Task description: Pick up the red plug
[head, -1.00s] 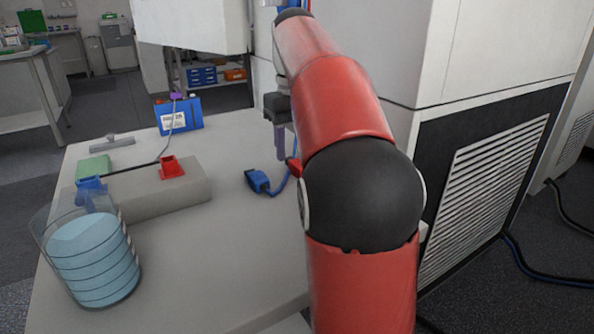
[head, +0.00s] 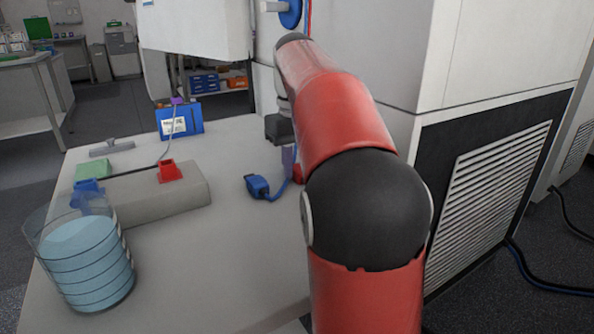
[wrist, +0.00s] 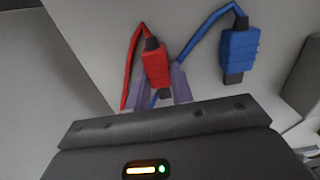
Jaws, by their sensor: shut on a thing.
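The red plug (wrist: 155,65) is in the wrist view, its red cable running from its dark collar down to the left. My gripper (wrist: 164,86) has its purple fingers on both sides of the plug's lower part and is shut on it. In the head view my gripper (head: 288,155) is low over the table beside the grey cabinet, partly hidden by my arm. Only a small red part of the plug (head: 297,173) shows there.
A blue plug (head: 257,186) with a blue cable lies just left of my gripper; it also shows in the wrist view (wrist: 239,50). A grey block (head: 185,200) with a red socket (head: 169,171) and a blue-filled beaker (head: 88,265) stand further left. The front middle of the table is clear.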

